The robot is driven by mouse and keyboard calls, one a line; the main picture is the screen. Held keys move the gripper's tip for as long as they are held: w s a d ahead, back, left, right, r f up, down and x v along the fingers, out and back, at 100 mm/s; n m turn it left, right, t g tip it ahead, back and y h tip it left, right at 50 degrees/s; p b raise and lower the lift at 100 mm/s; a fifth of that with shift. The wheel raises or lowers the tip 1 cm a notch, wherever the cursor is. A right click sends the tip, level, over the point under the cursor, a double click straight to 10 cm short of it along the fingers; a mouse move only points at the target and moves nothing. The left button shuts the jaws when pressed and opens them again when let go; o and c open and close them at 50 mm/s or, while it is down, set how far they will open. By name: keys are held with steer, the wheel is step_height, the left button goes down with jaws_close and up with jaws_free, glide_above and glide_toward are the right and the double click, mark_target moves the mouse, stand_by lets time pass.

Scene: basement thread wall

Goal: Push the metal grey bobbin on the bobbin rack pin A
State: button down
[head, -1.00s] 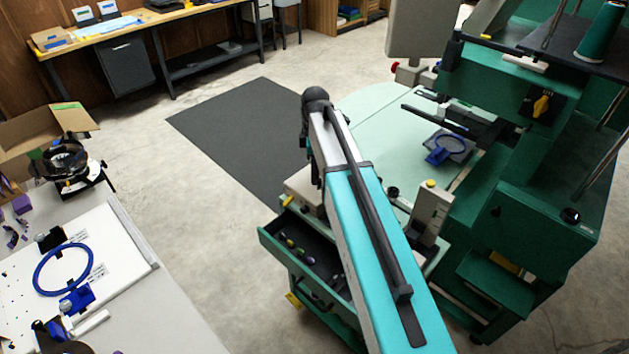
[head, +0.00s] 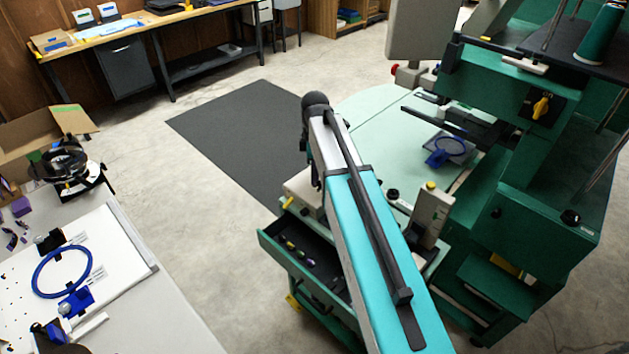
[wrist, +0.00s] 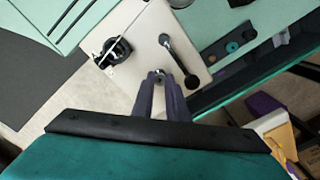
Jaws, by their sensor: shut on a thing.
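In the wrist view my gripper (wrist: 159,76) has its two dark fingers close together, shut on a small grey metallic thing at the tips. It looks like the metal grey bobbin (wrist: 158,73), though only a little of it shows. The fingertips are over a beige machine housing (wrist: 140,30), near a black round fitting and a black lever. I cannot make out which part is bobbin rack pin A. In the head view my own arm hides the gripper's fingers and the bobbin.
The housing carries the black round fitting (wrist: 115,50) and black lever (wrist: 180,60). An open drawer (head: 272,240) holds several small coloured pieces. A pale green table (head: 370,115) and the green machine (head: 540,170) stand to the right. Open floor lies left of the drawer.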

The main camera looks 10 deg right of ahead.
steer(key=shift+r+p, duration=1.2)
steer(key=shift+r, duration=0.6)
steer(key=shift+s+r+m+b, duration=0.3)
steer(key=shift+s+r+m, duration=0.15)
steer(key=shift+m, duration=0.25)
steer(key=shift+s+r+m+b, duration=0.3)
steer(key=shift+s+m+b, duration=0.35)
steer(key=shift+m, duration=0.8)
steer(key=shift+s+r+m+b, duration=0.3)
steer(key=shift+s+m+b, duration=0.2)
steer(key=shift+s+m, duration=0.65)
steer(key=shift+s+r+m+b, duration=0.3)
steer(key=shift+s+m+b, duration=0.2)
steer(key=shift+m, duration=1.2)
steer(key=shift+w, duration=0.1)
